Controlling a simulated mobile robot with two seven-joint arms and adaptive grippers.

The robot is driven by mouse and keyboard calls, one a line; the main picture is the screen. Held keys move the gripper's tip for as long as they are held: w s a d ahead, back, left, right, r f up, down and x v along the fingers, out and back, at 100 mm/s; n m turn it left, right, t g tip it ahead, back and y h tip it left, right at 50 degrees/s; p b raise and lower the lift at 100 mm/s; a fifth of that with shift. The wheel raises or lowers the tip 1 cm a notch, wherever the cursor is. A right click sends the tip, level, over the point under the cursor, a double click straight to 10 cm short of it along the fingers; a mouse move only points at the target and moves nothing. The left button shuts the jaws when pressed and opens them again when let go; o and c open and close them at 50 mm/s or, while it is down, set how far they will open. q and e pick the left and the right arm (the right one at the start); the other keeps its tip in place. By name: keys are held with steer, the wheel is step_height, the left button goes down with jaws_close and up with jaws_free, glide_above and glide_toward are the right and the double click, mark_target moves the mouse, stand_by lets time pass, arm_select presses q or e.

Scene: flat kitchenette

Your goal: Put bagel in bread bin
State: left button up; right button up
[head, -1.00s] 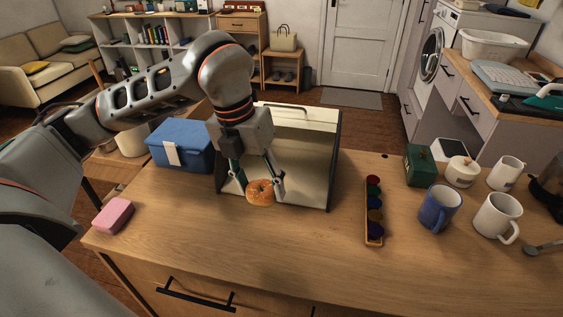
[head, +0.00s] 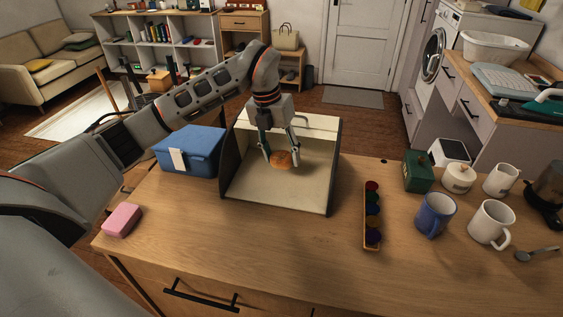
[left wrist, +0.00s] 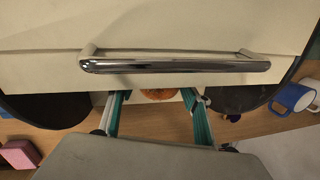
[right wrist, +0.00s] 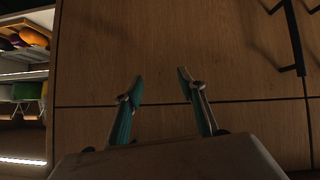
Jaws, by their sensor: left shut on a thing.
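The bread bin (head: 258,192) stands open on the counter, a cream box with dark side panels and its front facing me. Its lid with a metal handle shows close up in the left wrist view (left wrist: 175,64). My left gripper (head: 281,160) reaches into the bin's opening and is shut on the brown bagel (head: 282,160), held inside near the back. Whether the bagel touches the bin floor is hard to tell. The bagel is mostly hidden by the lid in the left wrist view (left wrist: 158,94). My right gripper (right wrist: 160,88) is open and empty before a wooden cabinet front.
A blue box (head: 190,151) stands left of the bin, and a pink block (head: 122,220) lies at the counter's left. A rack of colored pods (head: 371,215), mugs (head: 435,215) and a green box (head: 419,171) stand to the right. The front counter is clear.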

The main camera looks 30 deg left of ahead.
mark_target(280, 157)
arm_select(q)
step_height(280, 157, down, 4)
steer(key=shift+r+p, duration=0.25)
steer(key=shift+p, duration=0.1)
steer(key=shift+w+f, duration=0.2)
steer(key=shift+f, duration=0.05)
steer(key=shift+s+f, duration=0.1)
steer(key=shift+f, duration=0.45)
steer(key=o, duration=0.6)
steer(key=shift+f, duration=0.1)
steer(key=shift+s, duration=0.1)
